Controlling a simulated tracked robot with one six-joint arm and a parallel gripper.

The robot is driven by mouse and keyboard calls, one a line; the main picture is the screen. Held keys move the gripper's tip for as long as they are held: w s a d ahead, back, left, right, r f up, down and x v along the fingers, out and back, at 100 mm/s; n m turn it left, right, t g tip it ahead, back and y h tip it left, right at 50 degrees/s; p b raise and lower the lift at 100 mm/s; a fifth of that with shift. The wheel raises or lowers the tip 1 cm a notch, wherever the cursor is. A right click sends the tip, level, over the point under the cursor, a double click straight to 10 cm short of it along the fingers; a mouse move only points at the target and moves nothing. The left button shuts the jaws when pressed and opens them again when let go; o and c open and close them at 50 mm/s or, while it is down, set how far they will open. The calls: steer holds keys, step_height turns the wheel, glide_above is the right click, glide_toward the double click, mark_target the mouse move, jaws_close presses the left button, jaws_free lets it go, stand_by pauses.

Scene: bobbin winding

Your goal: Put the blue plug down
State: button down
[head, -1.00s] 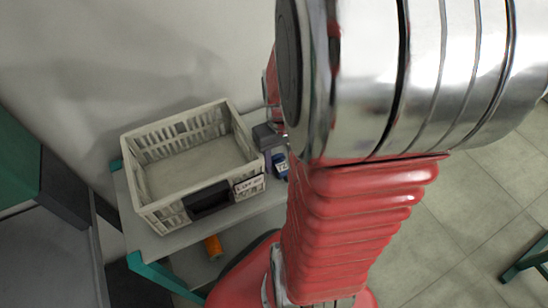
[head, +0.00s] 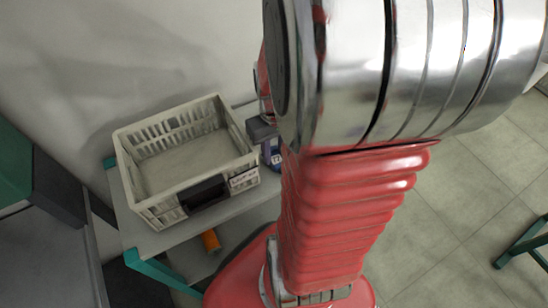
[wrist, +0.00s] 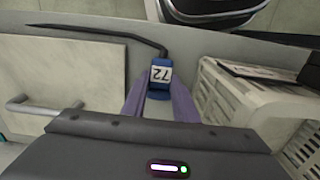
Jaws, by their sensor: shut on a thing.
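The blue plug (wrist: 160,92) has a white label reading 72 and a black cable (wrist: 105,33) running off to the left in the wrist view. My gripper (wrist: 159,88) is shut on it, with one purple-grey finger on each side. In the head view the blue plug (head: 277,160) shows just right of the crate, partly hidden by my arm, with my gripper (head: 272,152) around it. It is over or near the grey table top (head: 245,203); I cannot tell whether it touches it.
A pale slatted crate (head: 160,211) with a dark front panel and a label stands on the table, close beside my gripper. It looks empty. An orange spool (head: 211,240) lies below the table top. A pale panel with a handle (wrist: 40,105) shows left in the wrist view.

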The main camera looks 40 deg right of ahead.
mark_target(274, 156)
steer(key=shift+r, duration=0.15)
step_height(274, 156, up, 10)
stand_by(0.6)
steer(key=shift+s, duration=0.15)
stand_by(0.7)
